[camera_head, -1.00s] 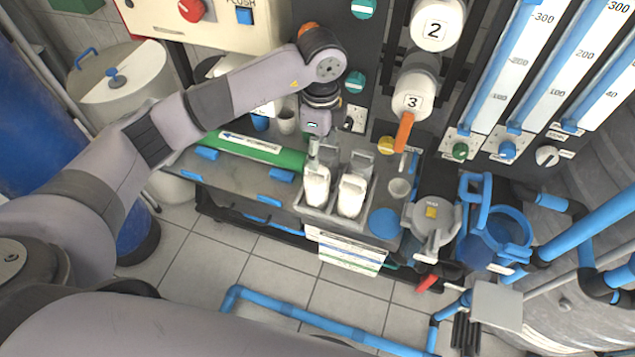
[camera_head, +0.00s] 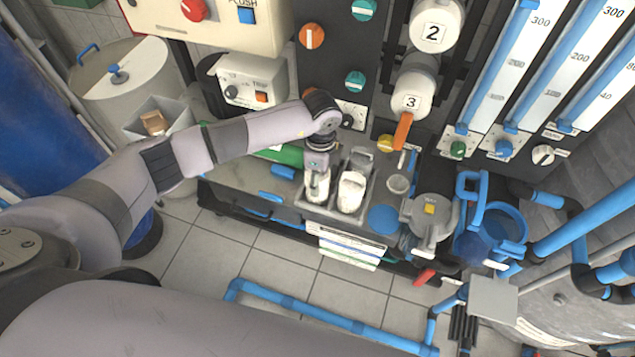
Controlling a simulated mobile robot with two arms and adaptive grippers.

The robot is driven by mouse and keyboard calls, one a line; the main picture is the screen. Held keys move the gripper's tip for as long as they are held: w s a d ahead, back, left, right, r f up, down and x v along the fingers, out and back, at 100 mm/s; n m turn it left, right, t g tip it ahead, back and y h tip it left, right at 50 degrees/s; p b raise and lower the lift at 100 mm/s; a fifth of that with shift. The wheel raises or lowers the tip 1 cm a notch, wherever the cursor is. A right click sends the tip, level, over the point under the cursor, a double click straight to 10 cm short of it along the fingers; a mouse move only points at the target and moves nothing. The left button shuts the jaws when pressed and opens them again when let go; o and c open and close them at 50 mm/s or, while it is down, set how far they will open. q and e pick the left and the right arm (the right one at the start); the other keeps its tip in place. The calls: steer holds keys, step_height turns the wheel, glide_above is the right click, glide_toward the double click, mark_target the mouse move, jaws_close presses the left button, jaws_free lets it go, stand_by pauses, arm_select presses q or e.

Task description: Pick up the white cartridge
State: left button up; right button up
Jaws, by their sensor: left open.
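Two white cartridges stand side by side in a grey holder (camera_head: 332,213) on the bench. The left white cartridge (camera_head: 317,190) is directly below my left gripper (camera_head: 318,172), which points down over its top. The gripper is open, and its fingers overlap the cartridge's upper part in the view. I cannot tell whether they touch it. The right white cartridge (camera_head: 351,192) stands clear of the gripper. Other items at the back of the holder are partly hidden. My right gripper is not in view.
The numbered housing 3 (camera_head: 411,92) with an orange handle (camera_head: 403,130) hangs behind.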

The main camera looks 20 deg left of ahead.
arm_select(q)
steer(key=shift+c, duration=0.2)
steer(key=c, duration=0.7)
steer(key=shift+r, duration=0.15)
